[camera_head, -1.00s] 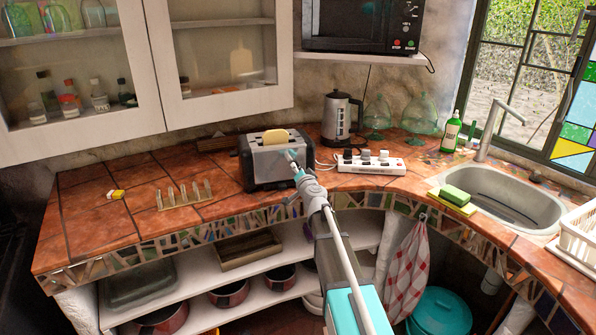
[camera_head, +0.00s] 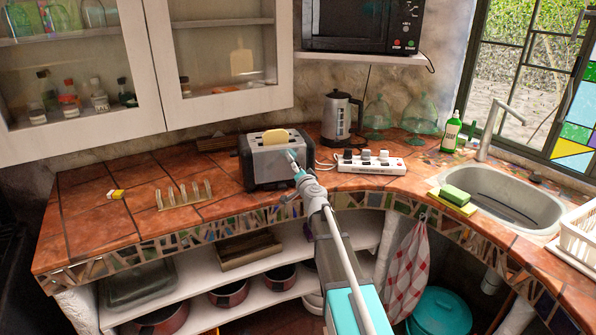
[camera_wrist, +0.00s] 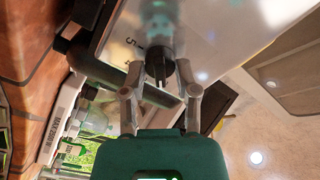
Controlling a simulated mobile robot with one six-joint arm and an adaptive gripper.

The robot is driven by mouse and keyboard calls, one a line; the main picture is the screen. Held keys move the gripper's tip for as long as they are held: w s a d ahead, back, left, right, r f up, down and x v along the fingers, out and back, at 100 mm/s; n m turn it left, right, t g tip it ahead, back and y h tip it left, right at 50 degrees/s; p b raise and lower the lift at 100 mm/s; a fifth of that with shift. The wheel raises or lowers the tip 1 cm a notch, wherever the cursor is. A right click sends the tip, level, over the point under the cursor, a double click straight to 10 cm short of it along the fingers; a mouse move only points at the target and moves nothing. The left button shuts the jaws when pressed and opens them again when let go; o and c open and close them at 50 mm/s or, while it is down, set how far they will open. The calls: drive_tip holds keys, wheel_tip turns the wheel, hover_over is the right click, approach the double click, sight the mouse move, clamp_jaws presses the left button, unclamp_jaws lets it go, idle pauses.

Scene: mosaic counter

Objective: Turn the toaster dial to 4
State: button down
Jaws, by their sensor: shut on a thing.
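The toaster (camera_head: 262,172) stands on the tiled counter, silver and black, with a slice of bread (camera_head: 275,137) in its top. Its front faces my arm. In the wrist view the dark dial (camera_wrist: 158,64) sits on the toaster's pale face (camera_wrist: 205,30), with small printed marks beside it; one looks like a 5. I cannot read the dial's setting. My gripper (camera_head: 292,157) is at the right part of the toaster's front and hides the dial in the head view. In the wrist view its two fingers (camera_wrist: 157,74) are closed on the dial from both sides.
A white power strip (camera_head: 370,163) with plugs lies just right of the toaster, with a kettle (camera_head: 341,118) behind it. A wooden rack (camera_head: 184,196) and a small yellow item (camera_head: 116,194) lie left. The sink (camera_head: 510,195) is far right.

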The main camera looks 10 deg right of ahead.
drive_tip(key=m, duration=1.3)
drive_tip(key=shift+m, duration=1.9)
drive_tip(key=shift+c, duration=1.8)
unclamp_jaws()
